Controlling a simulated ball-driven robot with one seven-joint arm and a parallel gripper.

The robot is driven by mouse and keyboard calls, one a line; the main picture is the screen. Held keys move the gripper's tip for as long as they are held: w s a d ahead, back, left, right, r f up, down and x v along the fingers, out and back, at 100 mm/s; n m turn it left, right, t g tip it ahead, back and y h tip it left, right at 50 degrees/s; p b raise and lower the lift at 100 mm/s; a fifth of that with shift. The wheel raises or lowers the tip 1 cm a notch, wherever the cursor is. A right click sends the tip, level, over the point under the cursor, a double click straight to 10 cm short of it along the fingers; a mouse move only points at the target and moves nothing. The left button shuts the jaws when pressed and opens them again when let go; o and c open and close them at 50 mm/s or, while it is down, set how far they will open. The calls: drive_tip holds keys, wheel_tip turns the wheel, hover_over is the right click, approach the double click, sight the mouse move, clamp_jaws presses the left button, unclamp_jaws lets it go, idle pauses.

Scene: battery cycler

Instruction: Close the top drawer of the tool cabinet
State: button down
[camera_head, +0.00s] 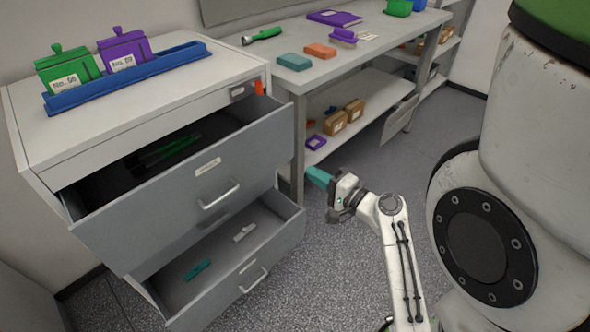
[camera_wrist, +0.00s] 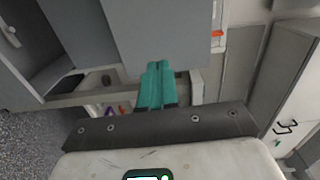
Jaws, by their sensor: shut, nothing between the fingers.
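The tool cabinet (camera_head: 60,125) stands at the left in the head view. Its top drawer (camera_head: 200,176) is pulled well out, with a bar handle (camera_head: 219,196) on its front and dark contents inside. My gripper (camera_head: 318,177) is to the right of the drawer front, beyond its right end in the head view, and looks apart from it. In the wrist view my teal fingers (camera_wrist: 155,85) are together and empty, with a grey panel (camera_wrist: 155,35) beyond them; I cannot tell whether they touch it.
A lower drawer (camera_head: 225,280) is also out, holding a teal item (camera_head: 197,269) and a pale item (camera_head: 243,233). A blue rack (camera_head: 135,77) with green and purple pieces sits on the cabinet. A workbench (camera_head: 350,58) stands to the right. Floor (camera_head: 330,270) is clear in front.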

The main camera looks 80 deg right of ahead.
drive_tip(key=p, duration=0.2)
approach(273, 145)
drive_tip(key=shift+h, duration=0.4)
drive_tip(key=x, duration=0.6)
drive_tip(key=shift+w+d+f, duration=0.15)
drive_tip(key=shift+w+f, duration=0.05)
drive_tip(key=shift+w, duration=0.2)
drive_tip(key=b+x, duration=0.2)
drive_tip(key=x, duration=0.8)
drive_tip(key=shift+w+d+f, duration=0.1)
drive_tip(key=shift+w, duration=0.35)
